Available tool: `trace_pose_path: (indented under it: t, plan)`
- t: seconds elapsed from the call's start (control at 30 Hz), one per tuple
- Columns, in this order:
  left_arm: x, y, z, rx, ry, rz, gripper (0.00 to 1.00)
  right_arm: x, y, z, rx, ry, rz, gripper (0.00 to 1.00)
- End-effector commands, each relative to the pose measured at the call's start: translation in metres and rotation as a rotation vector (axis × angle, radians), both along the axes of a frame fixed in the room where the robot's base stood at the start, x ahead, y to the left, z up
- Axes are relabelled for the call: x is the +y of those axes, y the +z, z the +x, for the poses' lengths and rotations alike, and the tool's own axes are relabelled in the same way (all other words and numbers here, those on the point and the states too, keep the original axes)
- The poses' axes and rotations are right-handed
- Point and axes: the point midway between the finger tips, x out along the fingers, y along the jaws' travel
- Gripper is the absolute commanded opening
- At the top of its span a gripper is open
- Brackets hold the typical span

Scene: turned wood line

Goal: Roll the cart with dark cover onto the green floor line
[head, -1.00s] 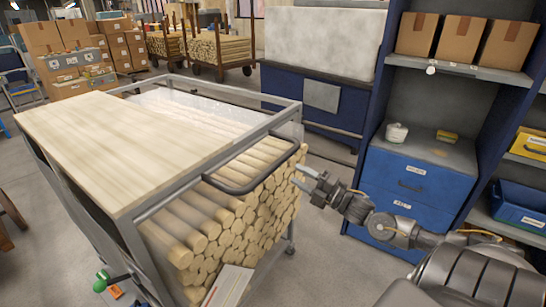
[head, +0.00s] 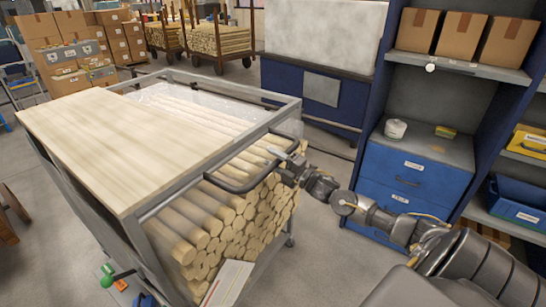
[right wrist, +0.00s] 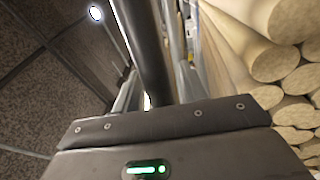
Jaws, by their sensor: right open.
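A grey metal-framed cart (head: 215,72) loaded with round wooden rods fills the left and middle of the head view. A pale wood board and a clear sheet lie on its top; I see no dark cover on it. Its dark handle bar (head: 240,187) sticks out at the near right end. My right gripper (head: 282,157) is open at the right part of this handle. In the right wrist view the dark bar (right wrist: 143,45) rises just beyond the gripper body, with rod ends to its right. My left gripper is out of view. No green floor line shows.
A blue drawer cabinet (head: 408,178) with shelves stands at the right, a blue bench (head: 310,95) behind the cart. Cardboard boxes (head: 50,30) and rod-loaded trolleys (head: 222,42) stand at the back. Small green, orange and blue items (head: 107,270) show at lower left.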

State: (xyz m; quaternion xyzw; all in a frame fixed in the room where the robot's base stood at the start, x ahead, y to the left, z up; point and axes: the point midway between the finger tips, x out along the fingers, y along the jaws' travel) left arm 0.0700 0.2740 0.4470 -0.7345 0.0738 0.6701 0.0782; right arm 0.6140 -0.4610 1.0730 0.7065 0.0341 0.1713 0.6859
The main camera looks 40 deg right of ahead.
Motion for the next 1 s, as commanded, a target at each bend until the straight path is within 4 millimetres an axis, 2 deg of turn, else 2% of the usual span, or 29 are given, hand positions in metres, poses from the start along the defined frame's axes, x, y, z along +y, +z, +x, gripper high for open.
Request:
trace_pose_path:
  t: [0.33, 0.67, 1.0]
  plan:
    - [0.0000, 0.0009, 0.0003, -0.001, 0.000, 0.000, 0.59, 0.0008, 0.0000, 0.0031, 0.001, 0.000, 0.000, 0.43]
    - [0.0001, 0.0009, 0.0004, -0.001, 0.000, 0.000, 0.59, 0.0007, 0.0001, 0.0029, 0.001, 0.000, 0.000, 0.00]
    - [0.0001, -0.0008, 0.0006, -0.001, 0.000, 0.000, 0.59, -0.0018, -0.0007, 0.0041, 0.001, -0.006, -0.001, 0.00]
